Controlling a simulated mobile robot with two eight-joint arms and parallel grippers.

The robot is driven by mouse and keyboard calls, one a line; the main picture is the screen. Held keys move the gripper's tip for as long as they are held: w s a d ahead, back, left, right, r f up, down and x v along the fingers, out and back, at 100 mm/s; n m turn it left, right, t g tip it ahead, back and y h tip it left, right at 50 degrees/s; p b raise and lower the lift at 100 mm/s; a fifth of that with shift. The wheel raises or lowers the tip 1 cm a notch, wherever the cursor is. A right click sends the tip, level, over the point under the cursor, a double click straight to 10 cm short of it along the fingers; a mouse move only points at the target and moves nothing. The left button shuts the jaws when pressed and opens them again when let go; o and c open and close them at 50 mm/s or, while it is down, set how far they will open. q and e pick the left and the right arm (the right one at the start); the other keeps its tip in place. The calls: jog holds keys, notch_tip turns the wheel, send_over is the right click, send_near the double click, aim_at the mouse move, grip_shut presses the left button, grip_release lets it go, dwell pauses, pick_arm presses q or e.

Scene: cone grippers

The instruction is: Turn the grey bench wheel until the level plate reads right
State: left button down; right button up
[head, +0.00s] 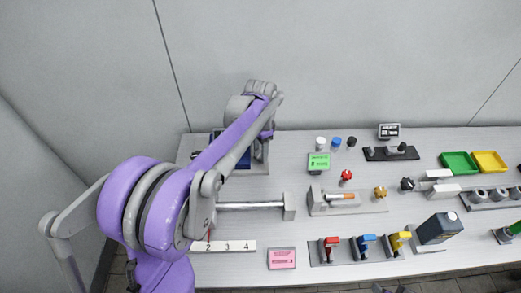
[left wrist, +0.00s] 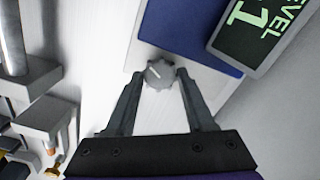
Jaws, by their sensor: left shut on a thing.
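The grey bench wheel (left wrist: 160,76) is a small round knob with a pale mark on its face, in the left wrist view. My left gripper (left wrist: 160,80) is shut on it, one finger on each side. The level plate (left wrist: 262,28) is dark with green writing at the top right of that view. It shows "EVEL" and a "1", and its edge is cut off by the frame. In the head view my left arm (head: 225,140) reaches over the far left of the bench and hides the wheel and fingertips. My right gripper is not in view.
A blue panel (left wrist: 200,40) lies beside the wheel. In the head view, a metal rod fixture (head: 250,205) and a white number strip (head: 235,246) are nearer. Green (head: 319,163) and pink (head: 282,258) plates, coloured levers and knobs crowd the bench rightward. A wall stands behind.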

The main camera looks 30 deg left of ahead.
pick_arm(q)
jog(key=n, duration=0.4)
dwell(0.3)
jog(key=shift+c, duration=1.3)
grip_release()
